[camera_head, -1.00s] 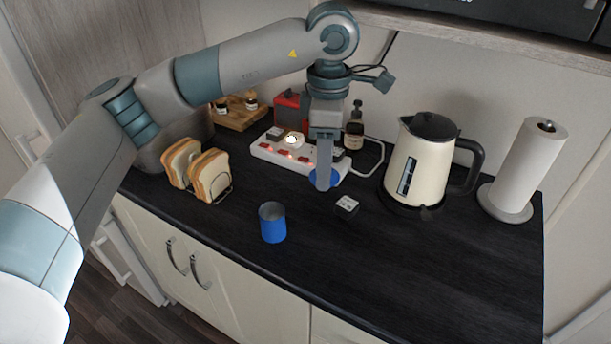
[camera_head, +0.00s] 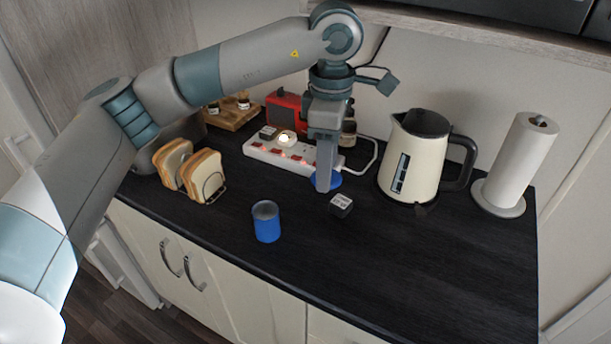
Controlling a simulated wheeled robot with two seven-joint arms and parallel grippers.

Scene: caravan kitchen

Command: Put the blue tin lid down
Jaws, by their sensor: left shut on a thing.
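The blue tin lid (camera_head: 334,181) is low over the dark worktop in front of the power strip, partly hidden behind the fingers of my left gripper (camera_head: 323,186). My left gripper points down and is shut on the lid. I cannot tell whether the lid touches the worktop. The blue tin (camera_head: 267,224) stands upright and open-topped on the worktop, to the left and nearer the front edge. My right gripper is not in view.
The power strip (camera_head: 262,153) with plugs and a red appliance (camera_head: 283,106) are behind. The kettle (camera_head: 408,163) and paper roll (camera_head: 523,163) stand right, the toast rack (camera_head: 203,178) left. The front-right worktop is clear.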

